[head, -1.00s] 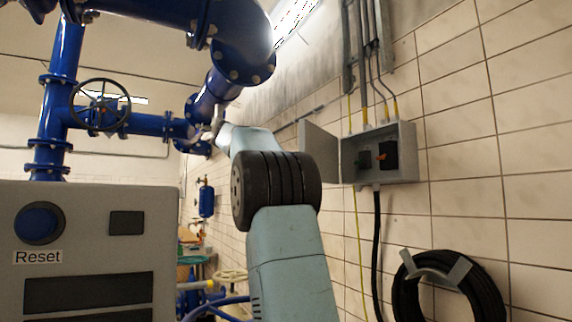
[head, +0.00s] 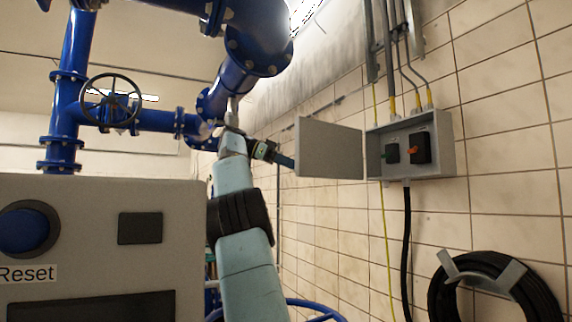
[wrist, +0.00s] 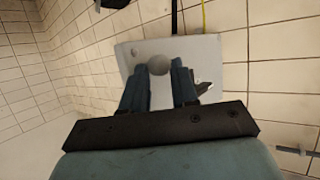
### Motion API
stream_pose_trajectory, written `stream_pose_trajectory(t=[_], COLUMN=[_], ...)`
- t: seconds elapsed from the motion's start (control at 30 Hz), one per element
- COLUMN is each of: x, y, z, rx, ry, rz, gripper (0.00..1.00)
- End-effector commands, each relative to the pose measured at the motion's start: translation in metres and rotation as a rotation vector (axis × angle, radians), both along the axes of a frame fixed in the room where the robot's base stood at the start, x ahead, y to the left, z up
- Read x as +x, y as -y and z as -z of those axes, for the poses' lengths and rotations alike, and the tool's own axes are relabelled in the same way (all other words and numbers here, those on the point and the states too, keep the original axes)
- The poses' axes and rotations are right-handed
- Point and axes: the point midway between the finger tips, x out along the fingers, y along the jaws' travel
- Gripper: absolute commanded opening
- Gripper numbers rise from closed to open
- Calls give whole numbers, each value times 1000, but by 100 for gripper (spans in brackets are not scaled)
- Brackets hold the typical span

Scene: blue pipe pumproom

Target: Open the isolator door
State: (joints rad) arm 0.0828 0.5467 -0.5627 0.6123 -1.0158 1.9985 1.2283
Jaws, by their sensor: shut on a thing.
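The isolator door (head: 329,150) is a flat grey panel standing open to the left of the grey isolator box (head: 445,160). The box interior shows, with a black switch with an orange part (head: 419,149). My gripper (head: 284,161) reaches the door's left edge, its fingertips partly hidden by the door. In the wrist view the two fingers of my gripper (wrist: 158,76) are shut on a round grey knob (wrist: 158,69) on the door panel (wrist: 205,52).
Conduits (head: 388,50) rise above the box and a black cable (head: 407,240) hangs below it. A coiled black hose (head: 490,290) hangs on the tiled wall at lower right. Blue pipes (head: 245,45) and a handwheel (head: 111,103) are overhead and left. A grey Reset panel (head: 100,255) fills the lower left.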

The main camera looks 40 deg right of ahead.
Motion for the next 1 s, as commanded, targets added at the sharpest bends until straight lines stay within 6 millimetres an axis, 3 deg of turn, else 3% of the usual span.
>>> stream_pose_trajectory(t=[0.03,0.33,0.37,0.57,1.0], x=[2,-4,-5,-6,-6], y=[8,20,20,22,22], z=[9,9,9,9,8], rx=[13,13,13,13,13], ry=[-11,-9,-10,-10,-9], rz=[8,28,29,31,33], gripper=[0,0,31,50,50])
